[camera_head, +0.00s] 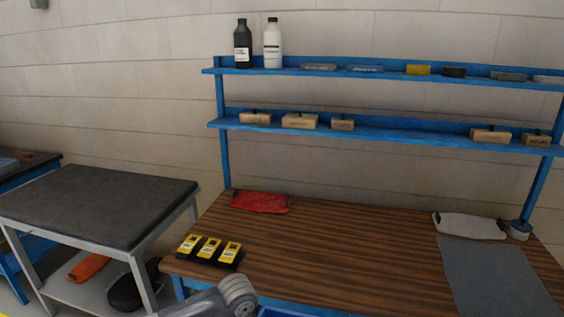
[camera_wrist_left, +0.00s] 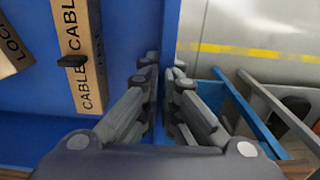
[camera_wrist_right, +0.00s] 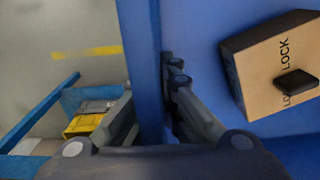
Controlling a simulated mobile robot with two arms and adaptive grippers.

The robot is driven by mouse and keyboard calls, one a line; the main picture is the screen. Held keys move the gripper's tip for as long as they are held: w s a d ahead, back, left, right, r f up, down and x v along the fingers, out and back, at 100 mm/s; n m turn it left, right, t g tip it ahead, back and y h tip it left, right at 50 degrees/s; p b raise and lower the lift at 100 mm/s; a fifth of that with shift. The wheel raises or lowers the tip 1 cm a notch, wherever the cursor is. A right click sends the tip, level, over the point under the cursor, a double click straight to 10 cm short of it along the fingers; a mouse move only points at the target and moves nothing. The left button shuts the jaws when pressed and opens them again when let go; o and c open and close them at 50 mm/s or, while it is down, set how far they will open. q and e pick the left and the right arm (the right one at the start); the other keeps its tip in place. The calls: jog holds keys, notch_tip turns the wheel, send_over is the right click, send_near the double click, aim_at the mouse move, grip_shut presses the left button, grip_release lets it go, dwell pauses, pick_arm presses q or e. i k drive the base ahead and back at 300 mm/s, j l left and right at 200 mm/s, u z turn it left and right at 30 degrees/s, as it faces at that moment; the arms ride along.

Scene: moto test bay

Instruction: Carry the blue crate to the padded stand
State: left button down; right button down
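The blue crate fills much of the left wrist view (camera_wrist_left: 95,125) and the right wrist view (camera_wrist_right: 205,30). Only a sliver of blue, probably its rim, shows at the bottom edge of the head view (camera_head: 282,313). My left gripper (camera_wrist_left: 162,78) has its fingers close on both sides of one crate wall. My right gripper (camera_wrist_right: 155,85) straddles another stretch of wall; its outer fingertip is hidden behind the wall. Tan boxes marked CABLE (camera_wrist_left: 80,50) and LOCK (camera_wrist_right: 275,65) lie inside the crate. The padded stand (camera_head: 100,205), with a black top and pale legs, is at left; its top is bare.
A wooden bench (camera_head: 340,255) with a blue shelf rack (camera_head: 390,135) stands ahead. It holds yellow-faced devices (camera_head: 209,250), a red pouch (camera_head: 260,202) and a grey mat (camera_head: 495,275). An orange item (camera_head: 88,267) and a dark round item (camera_head: 128,293) sit on the stand's lower shelf.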

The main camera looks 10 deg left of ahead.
aim_at(65, 197)
jog(key=i+j, duration=0.1)
jog(key=j, duration=6.7)
